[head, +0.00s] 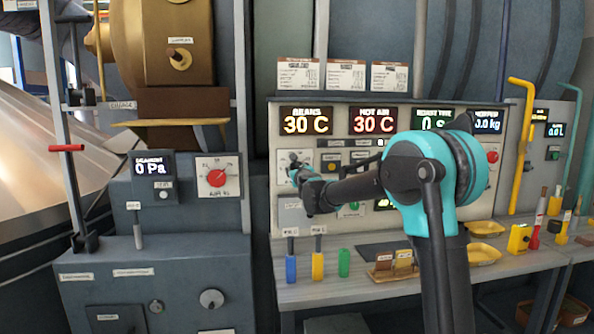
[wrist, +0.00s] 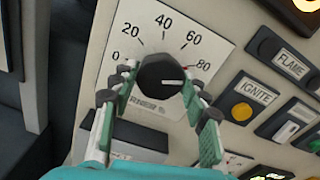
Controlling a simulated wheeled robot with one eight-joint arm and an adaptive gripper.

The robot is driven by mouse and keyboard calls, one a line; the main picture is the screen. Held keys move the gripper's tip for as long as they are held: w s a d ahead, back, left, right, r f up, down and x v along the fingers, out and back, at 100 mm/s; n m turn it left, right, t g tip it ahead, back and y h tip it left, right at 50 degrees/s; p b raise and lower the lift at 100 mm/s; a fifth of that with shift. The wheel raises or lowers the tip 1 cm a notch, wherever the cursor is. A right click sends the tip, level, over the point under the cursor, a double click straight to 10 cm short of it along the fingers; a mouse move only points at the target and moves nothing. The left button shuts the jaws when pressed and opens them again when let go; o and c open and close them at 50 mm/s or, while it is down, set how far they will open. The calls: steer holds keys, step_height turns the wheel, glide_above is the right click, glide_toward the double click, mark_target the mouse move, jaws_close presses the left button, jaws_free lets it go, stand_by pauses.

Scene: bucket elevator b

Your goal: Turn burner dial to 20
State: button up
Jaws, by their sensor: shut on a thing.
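The burner dial is a black round knob (wrist: 158,74) on a white scale plate (wrist: 180,50) marked 0, 20, 40, 60 and 80, seen tilted in the wrist view. A white pointer line on the knob points right, a little below the 80 mark. My gripper (wrist: 160,86) has one finger on each side of the knob and is shut on it. In the head view my gripper (head: 300,174) is at the left part of the control panel, and my arm partly covers the dial there.
In the head view, displays (head: 306,121) read 30 C. A red-knobbed dial (head: 217,177) is on the cabinet to the left.

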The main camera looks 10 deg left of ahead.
steer(key=n, duration=2.5)
stand_by(0.6)
steer(key=o, duration=1.2)
steer(key=shift+c, duration=0.2)
